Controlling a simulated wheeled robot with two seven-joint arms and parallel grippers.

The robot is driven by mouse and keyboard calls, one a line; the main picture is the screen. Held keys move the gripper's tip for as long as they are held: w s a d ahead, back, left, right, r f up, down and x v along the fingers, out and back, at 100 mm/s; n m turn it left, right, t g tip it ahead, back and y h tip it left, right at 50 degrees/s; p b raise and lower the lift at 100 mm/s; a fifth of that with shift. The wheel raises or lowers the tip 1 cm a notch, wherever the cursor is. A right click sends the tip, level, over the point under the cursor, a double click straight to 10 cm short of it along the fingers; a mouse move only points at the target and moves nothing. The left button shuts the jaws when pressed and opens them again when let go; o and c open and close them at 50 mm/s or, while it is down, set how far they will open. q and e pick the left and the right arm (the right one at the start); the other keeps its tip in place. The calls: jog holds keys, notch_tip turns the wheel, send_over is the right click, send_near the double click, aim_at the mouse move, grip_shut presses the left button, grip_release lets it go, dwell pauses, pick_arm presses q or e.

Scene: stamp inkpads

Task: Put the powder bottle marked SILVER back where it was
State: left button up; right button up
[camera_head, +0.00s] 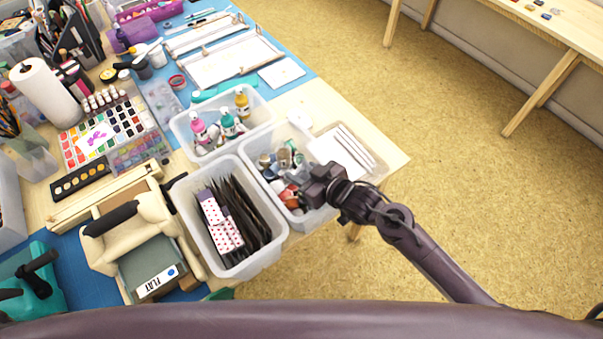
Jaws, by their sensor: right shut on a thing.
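My right gripper (306,190) reaches in from the right, low over a clear plastic bin (264,193) at the table's right edge. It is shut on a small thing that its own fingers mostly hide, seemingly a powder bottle. Several small powder bottles and jars (284,157) lie crowded in the bin, with white, grey, blue and reddish parts. Their labels are too small to read, so I cannot tell which one is marked SILVER. I cannot tell whether the held thing touches the others. My left gripper is out of view.
A bin of dark envelopes and patterned cards (232,262) stands close to the left. A bin with pink, teal and yellow bottles (177,127) stands behind. White sheets (332,150) lie right of the jars. Open floor lies beyond the table's right edge.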

jog(key=shift+f, duration=0.9)
